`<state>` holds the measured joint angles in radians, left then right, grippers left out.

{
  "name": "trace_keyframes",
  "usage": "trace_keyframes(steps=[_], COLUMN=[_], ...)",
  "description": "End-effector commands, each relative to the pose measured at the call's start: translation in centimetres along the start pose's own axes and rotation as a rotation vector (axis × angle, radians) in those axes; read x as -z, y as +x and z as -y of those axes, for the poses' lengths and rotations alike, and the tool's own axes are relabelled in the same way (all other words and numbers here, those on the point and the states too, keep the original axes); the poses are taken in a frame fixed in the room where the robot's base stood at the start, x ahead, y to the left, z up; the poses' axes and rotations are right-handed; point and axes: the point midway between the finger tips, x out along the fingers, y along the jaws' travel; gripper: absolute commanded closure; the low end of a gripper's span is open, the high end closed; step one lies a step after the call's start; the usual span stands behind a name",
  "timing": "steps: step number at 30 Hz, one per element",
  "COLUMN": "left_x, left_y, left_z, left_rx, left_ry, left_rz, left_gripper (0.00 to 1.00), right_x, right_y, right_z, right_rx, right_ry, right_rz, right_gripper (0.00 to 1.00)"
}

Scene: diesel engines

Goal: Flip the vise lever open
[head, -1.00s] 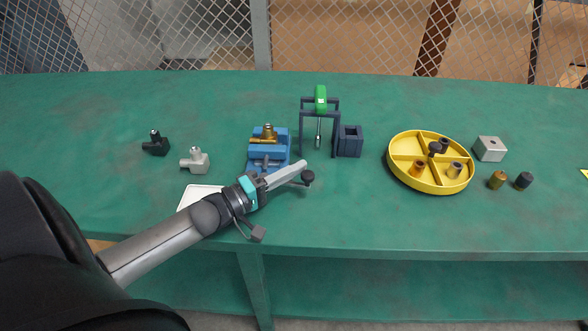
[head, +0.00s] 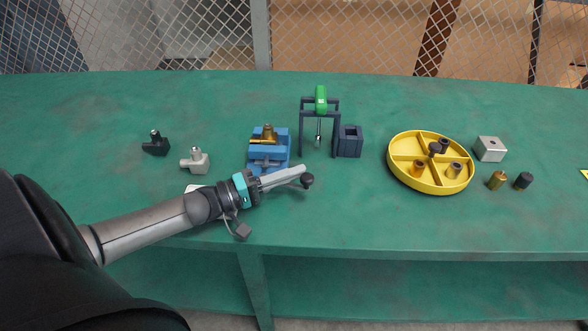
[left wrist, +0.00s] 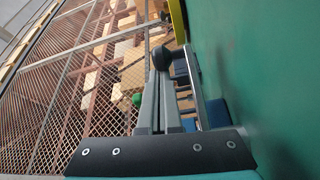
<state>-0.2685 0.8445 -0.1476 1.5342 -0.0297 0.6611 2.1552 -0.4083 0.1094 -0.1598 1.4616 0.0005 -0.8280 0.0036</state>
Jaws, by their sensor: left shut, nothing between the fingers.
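The blue vise (head: 255,157) stands on the green bench with a brass fitting (head: 268,136) in it. Its lever ends in a black ball knob (head: 307,181), to the vise's front right. The knob also shows in the left wrist view (left wrist: 162,58), at the tips of my fingers. My left gripper (head: 300,171) is shut and empty, its fingers pointing right along the vise's front, close beside the lever. In the left wrist view the shut fingers (left wrist: 158,90) lie side by side; I cannot tell whether they touch the knob. My right gripper is not in view.
A dark frame with a green-topped press (head: 320,98) and a dark square block (head: 350,141) stand right of the vise. A yellow divided tray (head: 393,172) lies farther right. Grey (head: 196,160) and black (head: 156,146) elbow fittings lie left. A white pad is partly hidden under my arm.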

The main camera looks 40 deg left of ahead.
Motion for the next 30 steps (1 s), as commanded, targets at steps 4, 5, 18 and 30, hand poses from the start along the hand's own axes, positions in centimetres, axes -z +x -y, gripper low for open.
trace_keyframes(steps=[4,5,18,30], left_x=[-0.7,-0.8,-2.1,-2.6], left_y=[-0.4,-0.5,-2.5,-3.6], left_z=[0.1,0.1,-0.3,-0.6], left_rx=[-0.012,-0.014,-0.073,-0.075], left_ry=[-0.003,-0.004,-0.031,-0.032], left_rz=[0.088,0.107,0.43,0.426], left_gripper=[1.0,1.0,1.0,1.0], right_x=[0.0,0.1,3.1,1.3], right_y=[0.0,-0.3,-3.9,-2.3], right_z=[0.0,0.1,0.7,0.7], right_rx=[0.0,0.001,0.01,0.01], right_ry=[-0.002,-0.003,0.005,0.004], right_rz=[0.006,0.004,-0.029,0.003], right_gripper=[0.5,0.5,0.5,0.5])
